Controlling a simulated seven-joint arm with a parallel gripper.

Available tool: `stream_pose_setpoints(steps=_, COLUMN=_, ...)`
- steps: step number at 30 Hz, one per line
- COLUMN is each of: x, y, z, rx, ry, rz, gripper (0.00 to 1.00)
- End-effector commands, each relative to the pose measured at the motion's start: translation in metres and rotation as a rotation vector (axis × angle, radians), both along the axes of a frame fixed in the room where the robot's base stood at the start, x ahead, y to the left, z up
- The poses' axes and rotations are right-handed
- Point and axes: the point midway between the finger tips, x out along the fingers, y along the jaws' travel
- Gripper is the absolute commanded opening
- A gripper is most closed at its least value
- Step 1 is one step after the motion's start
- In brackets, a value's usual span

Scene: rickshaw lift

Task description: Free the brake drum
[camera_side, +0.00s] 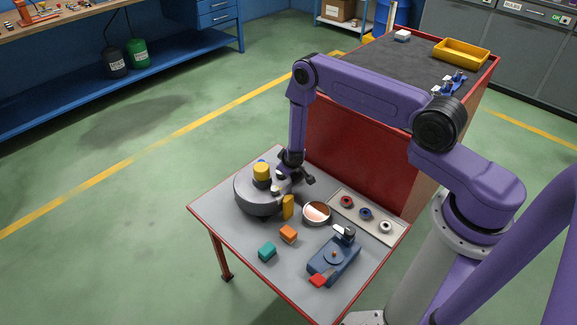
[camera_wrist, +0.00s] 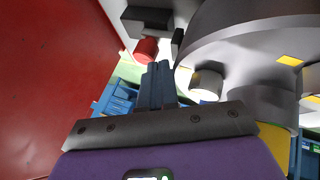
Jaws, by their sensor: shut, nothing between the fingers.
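The brake drum is a dark grey round body (camera_side: 256,200) at the left back of the small table, with a yellow cap (camera_side: 261,171) standing on top. In the wrist view the large grey curved body (camera_wrist: 235,45) on the right appears to be the drum, with a pale round stud (camera_wrist: 207,84) beside my fingers. My gripper (camera_wrist: 158,68) is shut and empty, close beside the drum. In the side view my wrist is over the drum's right side and the fingertips are hard to make out. A red cylinder (camera_wrist: 146,50) and a dark block (camera_wrist: 147,21) show beyond the fingertips.
On the table are a yellow block (camera_side: 288,207), an orange block (camera_side: 289,233), a teal block (camera_side: 267,252), a round dish (camera_side: 316,213), a blue device (camera_side: 337,257) with a red end, and a tray (camera_side: 347,206) of rings. A red panel (camera_side: 350,155) rises behind.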

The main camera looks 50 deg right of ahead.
Motion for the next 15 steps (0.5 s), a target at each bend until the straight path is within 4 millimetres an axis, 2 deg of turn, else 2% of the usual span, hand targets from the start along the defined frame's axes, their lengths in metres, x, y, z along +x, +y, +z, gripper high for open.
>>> stream_pose_setpoints(steps=6, x=0.0052, y=-0.0049, z=-0.0091, rx=0.001, ry=0.0, rz=-0.002, gripper=0.0)
stream_pose_setpoints(steps=15, x=0.0058, y=-0.0055, z=-0.0101, rx=0.0, ry=0.001, rz=-0.001, gripper=0.0)
